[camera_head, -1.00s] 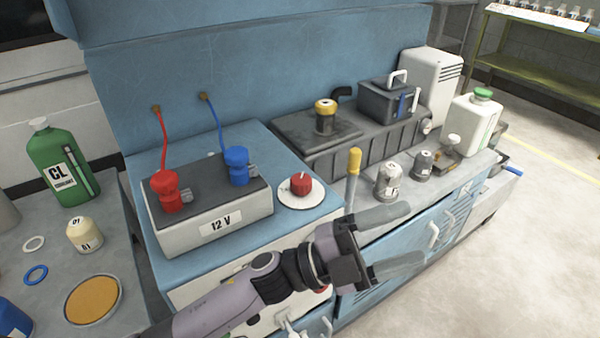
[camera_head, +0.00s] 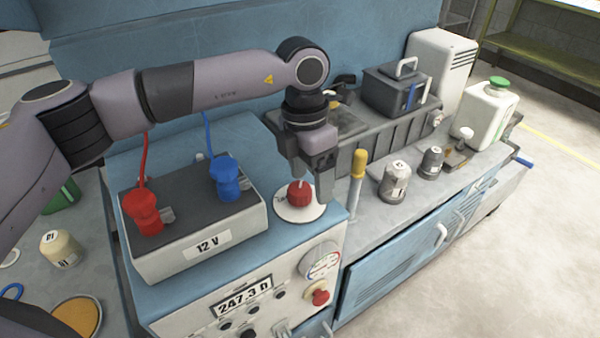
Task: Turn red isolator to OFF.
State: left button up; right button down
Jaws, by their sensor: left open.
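The red isolator knob (camera_head: 300,195) sits on a round white plate (camera_head: 291,214) on top of the blue cabinet, right of the 12 V battery. A small pale mark shows on top of the knob. My left gripper (camera_head: 313,188) points down above it, with its open fingers on either side of the knob. One finger is in front at the right, the other behind at the left. I cannot tell whether they touch the knob. My right gripper is not in view.
The 12 V battery (camera_head: 207,245) with red (camera_head: 143,210) and blue (camera_head: 225,178) terminal clamps stands close left. A yellow-topped lever (camera_head: 357,166) stands close right. The cabinet front carries a display (camera_head: 243,296), a gauge (camera_head: 320,262) and a red button (camera_head: 317,293).

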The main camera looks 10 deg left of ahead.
aim_at(300, 188)
pick_arm(q)
jog(key=shift+w+a+r+t+y, duration=0.15)
jog(key=shift+w+a+r+y, duration=0.15)
jog(key=shift+w+a, duration=0.25)
jog(key=shift+w+a+r+t+y, duration=0.15)
jog(key=shift+w+a+r+y, duration=0.1)
jog(key=shift+w+a, duration=0.3)
jog(key=shift+a+f, duration=0.15)
jog(key=shift+f, duration=0.2)
jog(key=shift+s+f+p, duration=0.1)
jog(key=shift+f+p, duration=0.5)
jog(key=shift+f, duration=2.45)
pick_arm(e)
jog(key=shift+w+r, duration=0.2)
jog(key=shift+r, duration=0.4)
pick_arm(q)
jog(key=c, duration=1)
jog(key=shift+c, duration=0.2)
